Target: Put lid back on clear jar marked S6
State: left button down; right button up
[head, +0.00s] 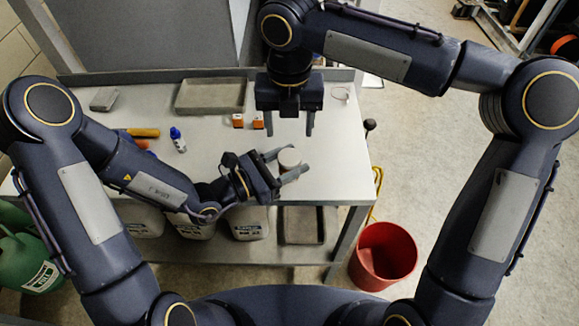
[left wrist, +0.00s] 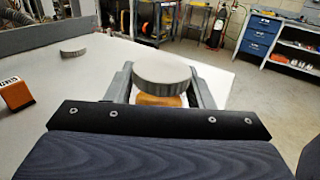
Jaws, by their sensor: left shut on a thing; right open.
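My left gripper (head: 292,161) is shut on a jar, with one finger on each side. A grey, round, ribbed lid (left wrist: 163,70) sits at its top; in the head view this lid (head: 289,157) looks pale beige. Amber contents (left wrist: 160,100) show just below the lid in the left wrist view. I cannot tell if the lid is fully seated, and I cannot read any S6 mark. My right gripper (head: 289,130) is open and empty, pointing down, just behind the jar in the head view.
Another round grey disc (left wrist: 73,46) lies on the table; it shows as a pale ring (head: 340,93) at the back right. Orange boxes (head: 257,120), a blue bottle (head: 178,140) and a grey tray (head: 211,96) stand further left. A red bucket (head: 384,256) stands on the floor.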

aim_at(289, 156)
dwell(0.3)
jog(key=shift+f, duration=3.95)
jog(key=shift+c, duration=0.3)
jog(key=c, duration=0.8)
jog(key=o, duration=1.1)
jog(key=shift+r, duration=2.25)
jog(key=o, duration=0.5)
